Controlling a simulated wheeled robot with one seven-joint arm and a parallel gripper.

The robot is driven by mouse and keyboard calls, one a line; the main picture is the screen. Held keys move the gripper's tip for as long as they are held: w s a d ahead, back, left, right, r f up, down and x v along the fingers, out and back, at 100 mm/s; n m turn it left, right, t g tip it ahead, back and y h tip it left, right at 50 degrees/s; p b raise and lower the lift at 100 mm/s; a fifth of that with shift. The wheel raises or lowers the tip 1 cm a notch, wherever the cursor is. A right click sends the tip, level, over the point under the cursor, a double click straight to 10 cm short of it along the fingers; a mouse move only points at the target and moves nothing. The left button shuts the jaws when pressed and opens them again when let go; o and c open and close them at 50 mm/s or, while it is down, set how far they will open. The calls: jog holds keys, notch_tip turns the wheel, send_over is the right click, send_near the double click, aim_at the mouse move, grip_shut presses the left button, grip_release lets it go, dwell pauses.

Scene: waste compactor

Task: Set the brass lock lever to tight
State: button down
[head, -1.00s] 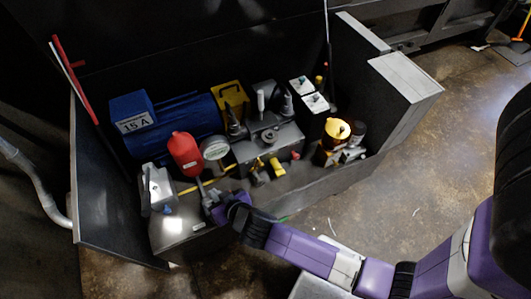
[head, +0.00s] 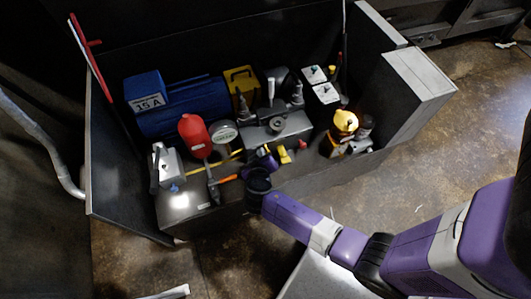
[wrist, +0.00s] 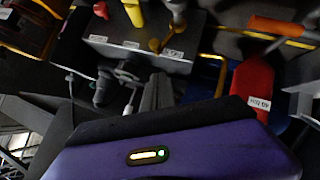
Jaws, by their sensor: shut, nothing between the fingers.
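A grey valve block (head: 295,126) stands in the middle of the bench in the head view. In the wrist view its labelled face (wrist: 150,58) runs across the upper part. The small brass lever (wrist: 156,44) sticks out from this face between pale labels whose words I cannot read. Beside it are a yellow handle (wrist: 133,13) and a red knob (wrist: 101,10). In the head view my gripper (head: 266,159) is at the front of the block and hides the brass lever. In the wrist view its shut, empty fingers (wrist: 157,92) are below the lever in the picture, apart from it.
An orange-handled lever (head: 229,178) lies close left of my gripper. A yellow-topped part (head: 344,122) stands to the right. Open floor (head: 420,180) lies at right.

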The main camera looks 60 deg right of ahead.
aim_at(267, 151)
jog(key=shift+d+f, duration=0.5)
jog(key=shift+f, duration=0.25)
jog(key=shift+d+f, duration=0.5)
jog(key=shift+f, duration=0.3)
jog(key=shift+d+f, duration=0.5)
jog(key=shift+f, duration=0.25)
jog(key=shift+s+d+f+y+b, duration=0.3)
jog(key=shift+d+f+y+b, duration=0.15)
jog(key=shift+b, duration=0.2)
jog(key=shift+w, duration=0.15)
